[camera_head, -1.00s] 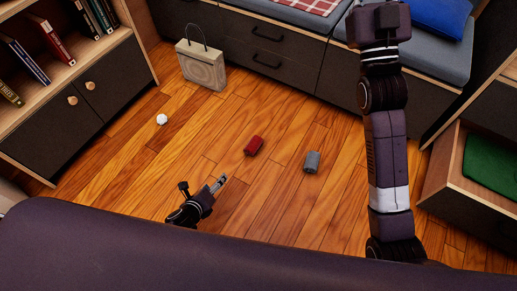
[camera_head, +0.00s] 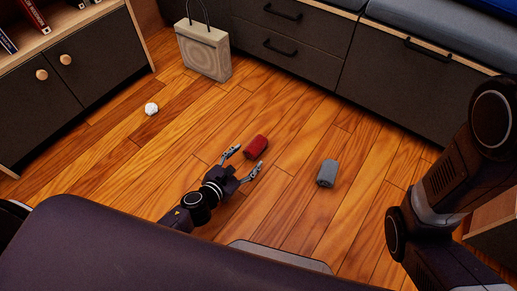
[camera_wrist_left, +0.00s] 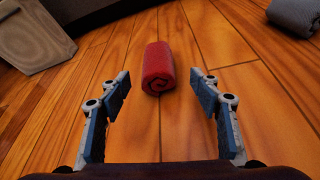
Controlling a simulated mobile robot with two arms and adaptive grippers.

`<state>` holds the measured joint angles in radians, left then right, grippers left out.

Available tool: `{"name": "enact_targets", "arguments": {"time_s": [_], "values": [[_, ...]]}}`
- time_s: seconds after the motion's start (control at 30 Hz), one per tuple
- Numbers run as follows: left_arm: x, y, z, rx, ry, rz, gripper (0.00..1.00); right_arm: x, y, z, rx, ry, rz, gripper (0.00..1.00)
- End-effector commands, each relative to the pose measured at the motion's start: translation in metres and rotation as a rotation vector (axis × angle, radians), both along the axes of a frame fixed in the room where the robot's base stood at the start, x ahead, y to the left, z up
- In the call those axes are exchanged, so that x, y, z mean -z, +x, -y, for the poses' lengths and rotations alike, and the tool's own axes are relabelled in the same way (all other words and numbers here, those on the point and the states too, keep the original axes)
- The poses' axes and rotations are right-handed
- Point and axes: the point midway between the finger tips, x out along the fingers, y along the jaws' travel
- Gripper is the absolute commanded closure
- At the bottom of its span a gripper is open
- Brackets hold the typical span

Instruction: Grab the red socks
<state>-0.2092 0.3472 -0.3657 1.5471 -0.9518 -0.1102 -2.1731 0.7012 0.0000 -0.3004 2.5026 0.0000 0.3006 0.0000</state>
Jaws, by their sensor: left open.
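The red socks (camera_head: 256,147) are a rolled red bundle lying on the wooden floor near the middle of the head view. In the left wrist view the red socks (camera_wrist_left: 157,68) lie just beyond the fingertips, roughly centred between them. My left gripper (camera_head: 246,161) is open and low over the floor, its fingers pointing at the socks; its fingers also show in the left wrist view (camera_wrist_left: 160,88). Nothing is between the fingers. My right gripper is out of view; an arm of mine fills the right side of the head view.
A grey rolled bundle (camera_head: 327,173) lies to the right of the red socks. A small white object (camera_head: 151,109) lies to the left. A pale bag (camera_head: 204,50) stands by the dark drawers (camera_head: 290,40). A dark cabinet (camera_head: 85,75) is at left. The floor around the socks is clear.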

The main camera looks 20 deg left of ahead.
Motion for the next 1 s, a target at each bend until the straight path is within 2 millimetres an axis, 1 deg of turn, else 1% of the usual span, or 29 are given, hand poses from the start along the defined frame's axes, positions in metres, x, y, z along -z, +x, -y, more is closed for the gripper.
{"name": "enact_targets", "arguments": {"time_s": [0.1, 0.23, 0.4, 0.53, 0.67, 0.87, 0.97, 1.0], "values": [[0.005, 0.013, 0.002, -0.002, -0.001, 0.001, 0.42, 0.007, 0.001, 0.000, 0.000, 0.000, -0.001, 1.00], [0.010, 0.023, 0.005, -0.002, -0.002, 0.001, 0.42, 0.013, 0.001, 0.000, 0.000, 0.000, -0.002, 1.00], [0.020, 0.043, 0.011, -0.001, -0.001, 0.002, 0.42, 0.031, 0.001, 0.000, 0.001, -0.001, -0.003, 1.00], [0.025, 0.058, 0.014, -0.002, -0.002, 0.001, 0.42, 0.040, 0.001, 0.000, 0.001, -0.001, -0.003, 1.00], [0.026, 0.064, 0.016, -0.003, -0.002, -0.001, 0.42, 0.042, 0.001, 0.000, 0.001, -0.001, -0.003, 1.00], [0.025, 0.065, 0.016, -0.004, -0.002, -0.002, 0.42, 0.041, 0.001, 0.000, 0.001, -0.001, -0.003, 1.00], [0.025, 0.064, 0.016, -0.004, -0.002, -0.002, 0.51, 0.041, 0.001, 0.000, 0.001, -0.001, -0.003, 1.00], [0.025, 0.064, 0.016, -0.004, -0.002, -0.002, 0.55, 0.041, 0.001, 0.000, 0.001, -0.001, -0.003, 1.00]]}}
